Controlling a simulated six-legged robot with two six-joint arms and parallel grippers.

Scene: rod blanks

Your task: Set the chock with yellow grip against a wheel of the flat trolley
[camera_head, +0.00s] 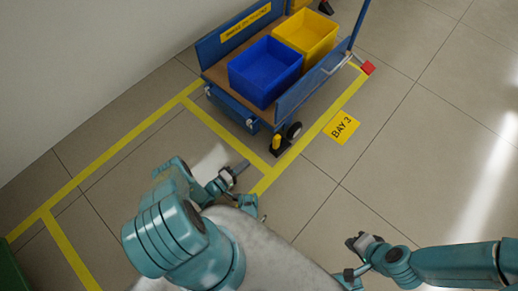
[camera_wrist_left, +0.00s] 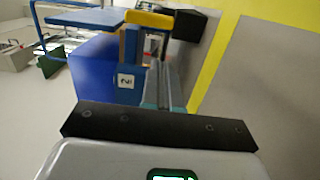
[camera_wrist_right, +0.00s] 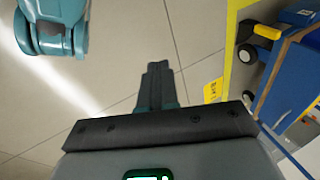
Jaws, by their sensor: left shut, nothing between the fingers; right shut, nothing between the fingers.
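The black chock (camera_head: 280,151) with its upright yellow grip (camera_head: 276,141) stands on the floor beside a front wheel (camera_head: 294,130) of the blue trolley (camera_head: 252,118). I cannot tell whether chock and wheel touch. My left gripper (camera_head: 243,166) is shut and empty, to the left of the chock and apart from it. In the left wrist view the yellow grip (camera_wrist_left: 150,19) and black chock (camera_wrist_left: 192,25) show beyond the shut fingers (camera_wrist_left: 165,85). My right gripper (camera_head: 354,243) is shut and empty, well away. The right wrist view shows the yellow grip (camera_wrist_right: 267,31) at upper right.
The trolley carries a blue bin (camera_head: 262,75) and a yellow bin (camera_head: 308,35). Yellow floor lines (camera_head: 230,135) run around it, and a yellow BAY 3 label (camera_head: 344,127) lies to its right. A wall (camera_head: 75,60) is at left. The floor at right is clear.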

